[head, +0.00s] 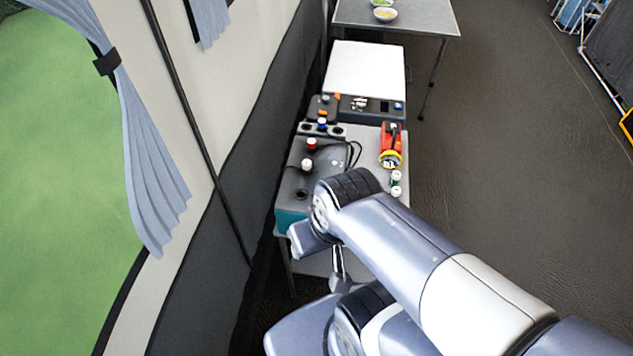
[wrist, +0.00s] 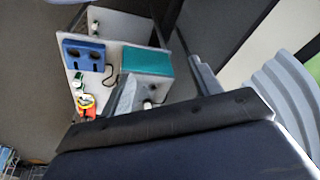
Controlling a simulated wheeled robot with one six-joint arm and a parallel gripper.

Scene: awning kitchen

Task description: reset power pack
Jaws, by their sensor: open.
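No box is clearly labelled as the power pack. A long dark grey unit (head: 372,108) with small switches and a blue button stands at the back of the near table, beside a small dark box (head: 322,106) with an orange part. Nearer is a dark box (head: 325,170) with a teal front; its teal side (wrist: 147,62) shows in the wrist view. White and red knobs stand on or beside it. My gripper (wrist: 167,88) is open and empty; its grey fingers show apart in the wrist view. It is near the table's close left end. My arm hides part of the table.
A red and yellow flashlight (head: 390,148) and small white-capped bottles (head: 396,183) stand at the table's right side. A blue holder with dark holes (wrist: 84,54) shows in the wrist view. The tent wall (head: 250,150) is close on the left. Floor at right is open.

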